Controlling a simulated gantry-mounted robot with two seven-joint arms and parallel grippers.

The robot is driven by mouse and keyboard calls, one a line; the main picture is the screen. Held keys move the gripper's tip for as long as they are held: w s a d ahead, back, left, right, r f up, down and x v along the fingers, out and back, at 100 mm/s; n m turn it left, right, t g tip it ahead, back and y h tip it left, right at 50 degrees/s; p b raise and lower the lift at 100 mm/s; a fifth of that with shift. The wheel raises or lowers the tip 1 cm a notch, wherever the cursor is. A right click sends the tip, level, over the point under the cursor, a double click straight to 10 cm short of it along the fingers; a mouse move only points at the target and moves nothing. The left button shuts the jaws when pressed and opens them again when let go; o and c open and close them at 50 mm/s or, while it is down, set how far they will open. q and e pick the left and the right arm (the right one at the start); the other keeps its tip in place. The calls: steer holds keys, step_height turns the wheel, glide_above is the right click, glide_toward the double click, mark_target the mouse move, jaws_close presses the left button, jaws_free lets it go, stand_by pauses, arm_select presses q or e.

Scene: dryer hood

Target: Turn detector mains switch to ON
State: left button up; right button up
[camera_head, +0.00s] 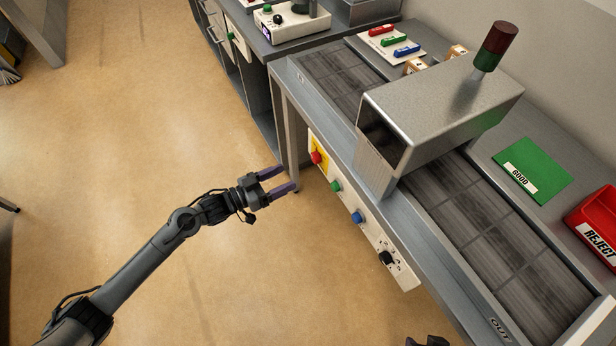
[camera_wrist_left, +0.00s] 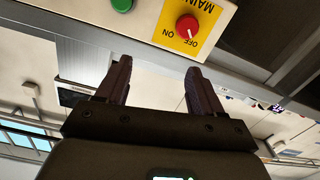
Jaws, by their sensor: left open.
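The mains switch (camera_head: 317,157) is a red rotary knob on a yellow plate, on the side panel of the conveyor detector. In the left wrist view the red knob (camera_wrist_left: 187,27) shows upside-down MAIN, ON and OFF labels. Its white mark appears to point towards OFF. My left gripper (camera_head: 290,178) is open and empty, apart from the panel, to the left of and slightly below the knob in the head view. In the left wrist view its fingertips (camera_wrist_left: 158,66) are spread, with the knob beyond the right finger. Only a small dark part, possibly my right gripper (camera_head: 428,341), shows at the bottom edge.
The panel also has a green button (camera_head: 336,187), a blue button (camera_head: 357,217) and a black knob (camera_head: 387,258). A metal hood (camera_head: 440,105) stands over the belt. A green GOOD mat (camera_head: 532,165) and red REJECT bin (camera_head: 600,222) lie right. The floor around my left arm is clear.

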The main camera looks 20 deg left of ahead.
mark_target(313, 159)
arm_select(q)
step_height(313, 159, down, 4)
steer(key=w+a+m+b, duration=0.1)
steer(key=w+a+b, duration=0.2)
steer(key=b, duration=0.2)
steer(key=b+x, duration=0.1)
steer(key=x, duration=0.4)
steer(key=b+x, duration=0.1)
steer(key=x, duration=0.4)
steer(key=shift+w+d+r+b, duration=0.15)
steer(key=shift+d+r+b, duration=0.05)
steer(key=shift+d+b, duration=0.2)
arm_select(e)
step_height(313, 159, down, 10)
arm_select(q)
steer(key=shift+c, duration=0.5)
arm_select(e)
steer(key=shift+r, duration=0.1)
arm_select(q)
steer(key=c, duration=1)
